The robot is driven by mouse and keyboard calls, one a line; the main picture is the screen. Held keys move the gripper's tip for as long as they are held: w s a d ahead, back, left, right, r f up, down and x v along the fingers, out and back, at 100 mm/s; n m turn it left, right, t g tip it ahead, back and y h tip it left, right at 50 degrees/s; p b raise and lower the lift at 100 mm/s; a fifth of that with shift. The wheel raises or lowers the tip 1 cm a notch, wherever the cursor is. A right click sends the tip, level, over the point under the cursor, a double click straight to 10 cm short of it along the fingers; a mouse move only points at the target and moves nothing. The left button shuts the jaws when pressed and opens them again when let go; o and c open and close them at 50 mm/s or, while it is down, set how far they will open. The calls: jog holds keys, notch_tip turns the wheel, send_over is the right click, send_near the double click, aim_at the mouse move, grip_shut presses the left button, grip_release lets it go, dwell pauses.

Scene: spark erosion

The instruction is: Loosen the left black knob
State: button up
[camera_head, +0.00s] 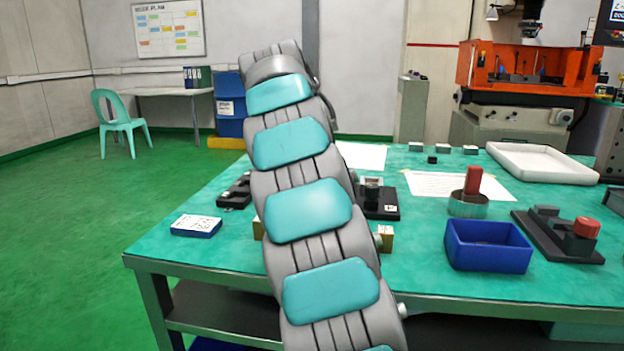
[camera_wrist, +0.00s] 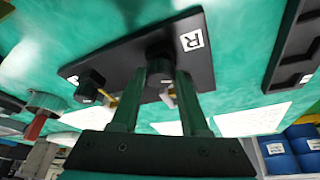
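In the wrist view a black plate (camera_wrist: 130,62) carries two black knobs. One knob (camera_wrist: 158,68) sits between the tips of my gripper (camera_wrist: 162,76), near a white label marked R (camera_wrist: 192,40). The other black knob (camera_wrist: 90,86) is toward the plate's left end in that view, by a small white label I cannot read clearly. My gripper's two fingers flank the first knob with a gap between them; I cannot tell whether they touch it. In the head view a black fixture (camera_head: 380,210) shows just right of my arm, which hides part of the table and my gripper.
On the green table (camera_head: 440,260) are a blue bin (camera_head: 488,262), a fixture with a red knob (camera_head: 586,228), a red-handled part in a metal ring (camera_head: 472,182), a white tray (camera_head: 540,176) and a labelled blue box (camera_head: 196,225). An orange machine (camera_head: 525,68) stands behind.

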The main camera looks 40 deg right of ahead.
grip_shut()
